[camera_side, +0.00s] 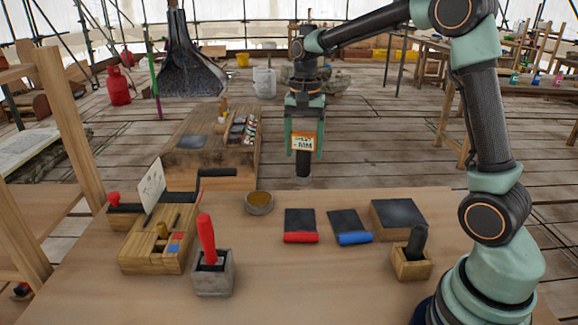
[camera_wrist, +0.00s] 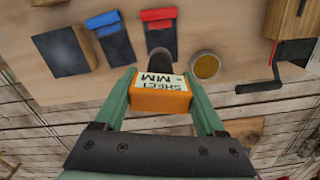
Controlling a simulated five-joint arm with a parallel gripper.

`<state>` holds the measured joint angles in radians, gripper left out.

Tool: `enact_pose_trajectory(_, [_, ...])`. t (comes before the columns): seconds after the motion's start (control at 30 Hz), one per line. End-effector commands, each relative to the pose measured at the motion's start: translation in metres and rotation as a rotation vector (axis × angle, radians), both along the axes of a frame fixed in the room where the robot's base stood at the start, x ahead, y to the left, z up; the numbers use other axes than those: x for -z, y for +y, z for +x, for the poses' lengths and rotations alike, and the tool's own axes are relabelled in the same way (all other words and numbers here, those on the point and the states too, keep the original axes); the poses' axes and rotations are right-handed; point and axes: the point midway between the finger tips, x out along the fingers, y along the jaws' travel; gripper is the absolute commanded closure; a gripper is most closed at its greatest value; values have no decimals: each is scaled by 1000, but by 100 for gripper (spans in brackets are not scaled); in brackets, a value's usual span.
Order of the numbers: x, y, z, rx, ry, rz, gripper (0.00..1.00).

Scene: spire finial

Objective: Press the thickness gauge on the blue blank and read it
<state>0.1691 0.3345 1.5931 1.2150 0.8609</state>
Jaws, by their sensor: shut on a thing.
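My gripper (camera_side: 302,138) is shut on an orange thickness gauge (camera_side: 302,142) labelled "SHEET - MM", with a dark cylindrical foot pointing down. In the side view it hangs near the table's far edge, behind the red-edged blank. The wrist view shows the gauge (camera_wrist: 160,100) between the green fingers, its foot near the end of the red-edged blank (camera_wrist: 158,32). The blue blank (camera_side: 349,226) is a dark flat plate with a blue front edge, lying on the table. It also shows in the wrist view (camera_wrist: 112,44), left of the gauge and apart from it.
The red-edged blank (camera_side: 300,225) lies left of the blue one. A dark-topped wooden block (camera_side: 398,218) and black-handled holder (camera_side: 411,265) stand right. A round amber dish (camera_side: 259,203), red-handled tool's stone holder (camera_side: 212,278) and cranked wooden box (camera_side: 155,242) stand left. Front middle is clear.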

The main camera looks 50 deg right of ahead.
Motion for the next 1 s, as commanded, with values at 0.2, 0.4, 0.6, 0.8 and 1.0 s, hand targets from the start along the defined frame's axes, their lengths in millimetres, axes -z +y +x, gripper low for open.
enact_pose_trajectory(0.2, [35,-63,-48,100,1,0,95])
enact_pose_trajectory(0.4, [51,-86,-75,141,-1,0,95])
enact_pose_trajectory(0.6, [63,-90,-81,148,0,0,95])
enact_pose_trajectory(0.8, [83,-89,-80,147,1,0,95])
enact_pose_trajectory(1.0, [100,-89,-80,147,0,0,95])
